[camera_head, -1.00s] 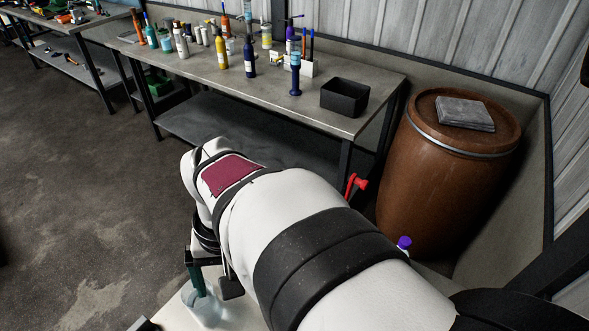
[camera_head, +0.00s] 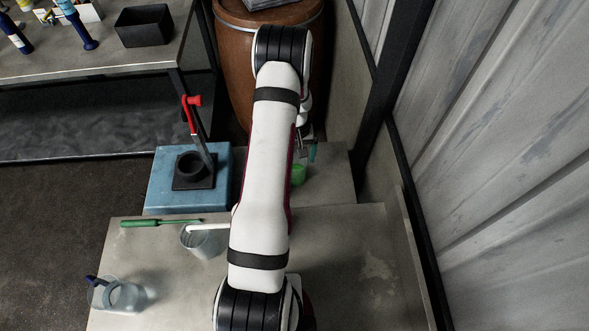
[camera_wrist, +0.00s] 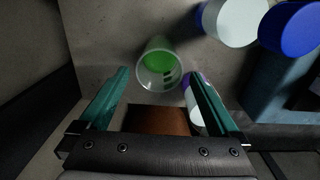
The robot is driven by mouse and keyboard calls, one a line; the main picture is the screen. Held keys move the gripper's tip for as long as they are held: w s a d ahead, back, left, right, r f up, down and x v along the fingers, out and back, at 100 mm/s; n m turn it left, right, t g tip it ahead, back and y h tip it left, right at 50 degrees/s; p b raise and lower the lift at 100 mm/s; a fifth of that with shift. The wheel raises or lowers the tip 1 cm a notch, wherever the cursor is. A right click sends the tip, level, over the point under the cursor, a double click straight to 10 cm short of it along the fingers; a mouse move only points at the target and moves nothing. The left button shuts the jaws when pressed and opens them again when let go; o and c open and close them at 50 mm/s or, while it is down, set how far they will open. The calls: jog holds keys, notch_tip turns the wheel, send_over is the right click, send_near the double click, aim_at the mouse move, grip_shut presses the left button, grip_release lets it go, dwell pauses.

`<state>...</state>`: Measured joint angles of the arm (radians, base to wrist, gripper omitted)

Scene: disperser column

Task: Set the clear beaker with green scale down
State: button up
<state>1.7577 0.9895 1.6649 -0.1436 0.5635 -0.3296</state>
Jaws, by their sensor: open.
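The clear beaker with green scale (camera_wrist: 159,68) stands on a grey surface in the wrist view, its rim facing the camera and green showing inside. In the head view a green part of what looks like it (camera_head: 298,175) shows just right of my arm, on the rear grey surface. My gripper (camera_wrist: 156,77) is open, with its teal fingers to the left and right of the beaker. I cannot tell whether either finger touches it. In the head view my arm hides most of the gripper and beaker.
In the wrist view, a white round object (camera_wrist: 232,22) and a blue one (camera_wrist: 290,27) stand close at upper right. In the head view, a blue block with a black holder (camera_head: 190,190), a beaker (camera_head: 203,243), a green-handled tool (camera_head: 160,222) and another beaker (camera_head: 122,296) lie left.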

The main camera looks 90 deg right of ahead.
jog(key=f, duration=0.5)
jog(key=shift+a+f, duration=0.25)
jog(key=shift+r, duration=0.1)
grip_shut()
